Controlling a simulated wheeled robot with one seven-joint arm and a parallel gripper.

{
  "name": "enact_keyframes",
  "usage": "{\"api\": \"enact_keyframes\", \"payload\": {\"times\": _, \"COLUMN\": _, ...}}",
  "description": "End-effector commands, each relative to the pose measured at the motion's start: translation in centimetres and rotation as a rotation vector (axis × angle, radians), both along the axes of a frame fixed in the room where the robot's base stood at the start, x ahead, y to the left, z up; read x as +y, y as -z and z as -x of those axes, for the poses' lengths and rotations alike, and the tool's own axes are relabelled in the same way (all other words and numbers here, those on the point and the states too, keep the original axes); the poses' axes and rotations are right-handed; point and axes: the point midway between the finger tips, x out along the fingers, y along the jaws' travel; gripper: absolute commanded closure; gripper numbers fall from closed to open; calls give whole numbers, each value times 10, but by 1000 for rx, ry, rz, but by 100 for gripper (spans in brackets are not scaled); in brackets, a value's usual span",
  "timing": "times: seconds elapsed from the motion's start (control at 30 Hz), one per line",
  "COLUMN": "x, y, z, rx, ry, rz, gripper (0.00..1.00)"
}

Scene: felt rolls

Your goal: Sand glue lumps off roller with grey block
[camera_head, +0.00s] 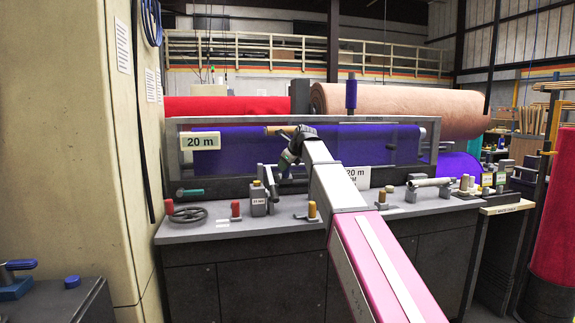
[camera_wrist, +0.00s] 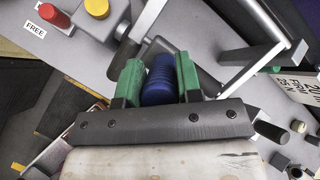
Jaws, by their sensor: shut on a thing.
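In the wrist view, my gripper (camera_wrist: 160,78) has its two green fingers closed on the sides of a blue ribbed grip (camera_wrist: 158,80). What the grip belongs to is partly hidden by my gripper; a dark grey cylindrical part shows beside it. In the head view, my gripper (camera_head: 285,163) is over the bench (camera_head: 225,233), in front of the purple felt. A pale roller (camera_head: 432,182) lies level in a grey stand on the right of the bench. Glue lumps are too small to make out. I cannot single out the grey block for certain.
A grey metal frame (camera_wrist: 262,50) is close right of my gripper.

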Motion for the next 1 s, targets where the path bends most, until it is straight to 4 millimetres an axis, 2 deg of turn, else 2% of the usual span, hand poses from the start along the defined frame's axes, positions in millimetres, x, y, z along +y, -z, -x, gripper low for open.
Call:
{"api": "enact_keyframes", "payload": {"times": 0.27, "x": -5, "y": 1, "z": -1, "rx": 3, "ry": 0, "rz": 3, "gripper": 95}}
{"api": "enact_keyframes", "payload": {"times": 0.6, "x": -6, "y": -12, "z": 5, "rx": 2, "ry": -1, "rz": 1, "gripper": 95}}
{"api": "enact_keyframes", "payload": {"times": 1.0, "x": -6, "y": -16, "z": 6, "rx": 1, "ry": 0, "rz": 1, "gripper": 95}}
